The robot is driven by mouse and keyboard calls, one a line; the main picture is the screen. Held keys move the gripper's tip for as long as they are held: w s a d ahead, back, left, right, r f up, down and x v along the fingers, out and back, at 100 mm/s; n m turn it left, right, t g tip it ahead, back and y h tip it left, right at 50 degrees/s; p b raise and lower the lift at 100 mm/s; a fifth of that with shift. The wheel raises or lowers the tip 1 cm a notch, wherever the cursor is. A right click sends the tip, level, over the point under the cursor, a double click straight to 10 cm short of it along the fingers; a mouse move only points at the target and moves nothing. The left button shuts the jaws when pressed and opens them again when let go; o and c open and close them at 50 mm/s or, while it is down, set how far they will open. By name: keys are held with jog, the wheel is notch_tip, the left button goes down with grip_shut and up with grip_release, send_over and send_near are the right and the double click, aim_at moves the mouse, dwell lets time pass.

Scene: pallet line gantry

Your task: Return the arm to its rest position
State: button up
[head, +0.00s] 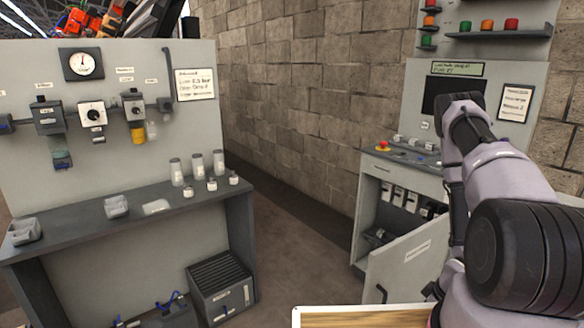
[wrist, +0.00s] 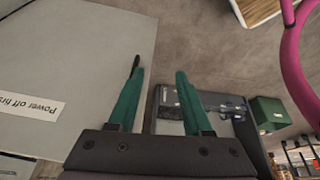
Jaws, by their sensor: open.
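My gripper (wrist: 158,78) shows in the wrist view with its two green fingers apart and nothing held between them. A grey cabinet door (wrist: 70,70) with a "Power off first" label (wrist: 26,104) lies at left in that view, partly behind the left finger. A dark handle-like piece (wrist: 135,66) shows by the left fingertip; I cannot tell whether they touch. In the head view my arm reaches up at right in front of the control cabinet, and my gripper is hidden. The cabinet door (head: 408,262) stands open there.
The control cabinet (head: 372,178) has a red button (head: 383,146) on its desk and switches inside. At left a workbench (head: 100,222) carries jars (head: 197,168) and trays, with a dark crate (head: 221,283) below. Floor between them is clear. A magenta curved tube (wrist: 292,60) is at right in the wrist view.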

jog(key=w+d+r+m+h, duration=0.1)
jog(key=w+d+r+h, duration=0.15)
jog(key=w+r, duration=0.5)
jog(key=w+r+m+t+h, duration=0.1)
jog(key=w+r+m, duration=0.2)
jog(key=r, duration=1.1)
jog(key=w+r+m+t, duration=0.1)
jog(key=w+r+m, duration=0.2)
jog(key=r, duration=1)
jog(key=s+a+r+m+y, duration=0.1)
jog(key=s+a+r, duration=0.4)
jog(key=r, duration=0.3)
jog(key=s+a+r+m+t+y, duration=0.1)
jog(key=s+a+r+m, duration=0.1)
jog(key=s+a+r, duration=0.3)
jog(key=s+a+r+m+y, duration=0.1)
jog(key=s+a+r+m, duration=0.1)
jog(key=s+a+r, duration=0.3)
jog(key=s+r, duration=0.4)
jog(key=r, duration=0.4)
jog(key=shift+s+t, duration=0.3)
jog(key=shift+s, duration=0.1)
jog(key=shift+r, duration=0.1)
